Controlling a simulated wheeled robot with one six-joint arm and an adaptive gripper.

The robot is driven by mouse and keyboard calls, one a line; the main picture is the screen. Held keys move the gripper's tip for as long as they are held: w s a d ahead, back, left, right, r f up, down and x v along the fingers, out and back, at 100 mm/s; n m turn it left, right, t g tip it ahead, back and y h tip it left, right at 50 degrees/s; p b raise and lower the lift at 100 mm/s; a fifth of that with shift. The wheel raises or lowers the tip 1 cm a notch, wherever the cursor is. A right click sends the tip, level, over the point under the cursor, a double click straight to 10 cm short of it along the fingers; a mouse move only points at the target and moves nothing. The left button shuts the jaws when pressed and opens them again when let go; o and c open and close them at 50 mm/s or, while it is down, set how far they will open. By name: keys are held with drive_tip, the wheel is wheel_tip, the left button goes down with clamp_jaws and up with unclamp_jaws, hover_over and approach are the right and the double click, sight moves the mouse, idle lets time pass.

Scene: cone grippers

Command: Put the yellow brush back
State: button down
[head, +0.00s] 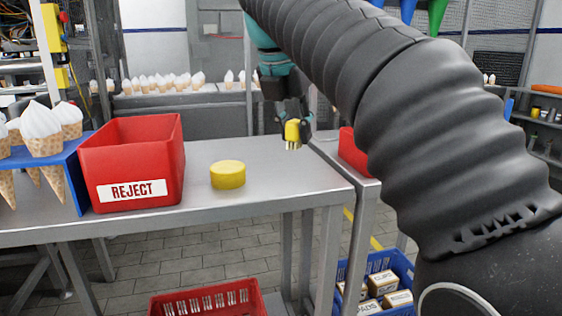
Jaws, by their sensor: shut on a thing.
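My gripper (292,122) is shut on the small yellow brush (292,132). Pale bristles show at the brush's lower end, pointing down. The gripper and brush appear in front of or above the far right part of the steel table (265,157); the exact height is hard to tell. A round yellow block (228,176) stands on the table, to the left of and nearer than the brush. The upper part of the brush is hidden by the fingers.
A red REJECT bin (130,165) stands on the table's left, beside a blue rack (75,178) of cones. A red object (352,150) is partly hidden behind my arm. Red (205,300) and blue (388,265) crates are below. The table's middle is mostly clear.

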drive_tip(key=w+a+f, duration=0.1)
drive_tip(key=w, duration=0.1)
drive_tip(key=w+a+f, duration=0.1)
drive_tip(key=w+f, duration=0.1)
drive_tip(key=w+a+f, duration=0.1)
drive_tip(key=w, duration=0.1)
drive_tip(key=shift+w+f, duration=0.25)
drive_tip(key=shift+w, duration=0.15)
drive_tip(key=shift+f+b, duration=0.95)
drive_tip(key=shift+f, duration=1)
drive_tip(key=shift+d+f, duration=0.1)
drive_tip(key=shift+f, duration=0.05)
drive_tip(key=c, duration=0.9)
unclamp_jaws()
drive_tip(key=shift+c, duration=0.2)
drive_tip(key=p+v, duration=0.3)
drive_tip(key=v, duration=0.9)
